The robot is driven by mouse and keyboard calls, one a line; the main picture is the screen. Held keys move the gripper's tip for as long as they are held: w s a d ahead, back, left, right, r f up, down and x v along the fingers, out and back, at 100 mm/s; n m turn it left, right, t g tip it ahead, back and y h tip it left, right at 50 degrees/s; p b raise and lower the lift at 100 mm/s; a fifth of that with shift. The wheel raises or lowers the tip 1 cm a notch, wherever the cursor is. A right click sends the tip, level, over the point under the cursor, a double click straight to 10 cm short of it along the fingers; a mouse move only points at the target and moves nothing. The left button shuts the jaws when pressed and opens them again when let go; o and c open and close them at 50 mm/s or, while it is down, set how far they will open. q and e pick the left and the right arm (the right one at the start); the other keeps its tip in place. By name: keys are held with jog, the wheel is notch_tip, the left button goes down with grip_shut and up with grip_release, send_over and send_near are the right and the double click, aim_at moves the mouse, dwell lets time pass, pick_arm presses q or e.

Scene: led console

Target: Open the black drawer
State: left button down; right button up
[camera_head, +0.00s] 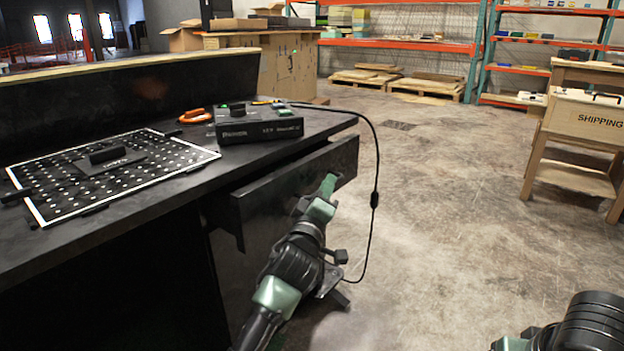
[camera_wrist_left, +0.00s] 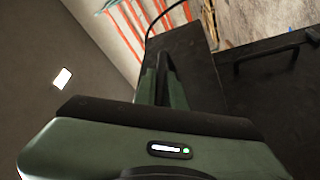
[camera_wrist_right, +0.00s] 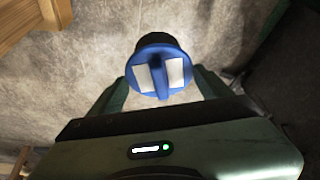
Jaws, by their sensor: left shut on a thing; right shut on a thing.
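The black drawer (camera_head: 270,200) is under the right end of the black desk (camera_head: 130,220), with its front standing out from the desk. My left gripper (camera_head: 327,187) is at the right part of the drawer front. In the left wrist view its fingers (camera_wrist_left: 166,75) are shut on a dark part of the drawer; the exact grip is hard to see. My right gripper (camera_wrist_right: 160,85) is shut on a blue round thing (camera_wrist_right: 153,50) with two pale patches, held above the floor. In the head view only part of the right arm shows, at the bottom right corner.
On the desk are a perforated board (camera_head: 60,180) with a black handled block (camera_head: 110,157), a black box with a knob (camera_head: 255,128), and an orange item (camera_head: 195,116). A cable (camera_head: 377,165) hangs past the drawer. The concrete floor (camera_head: 450,200) to the right is clear.

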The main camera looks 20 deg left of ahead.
pick_arm(q)
jog(key=s+d, duration=0.2)
jog(key=d, duration=0.4)
jog(key=shift+s+f, duration=0.1)
jog(key=c, duration=1.8)
grip_release()
jog(key=shift+o, duration=0.2)
jog(key=shift+a, duration=0.1)
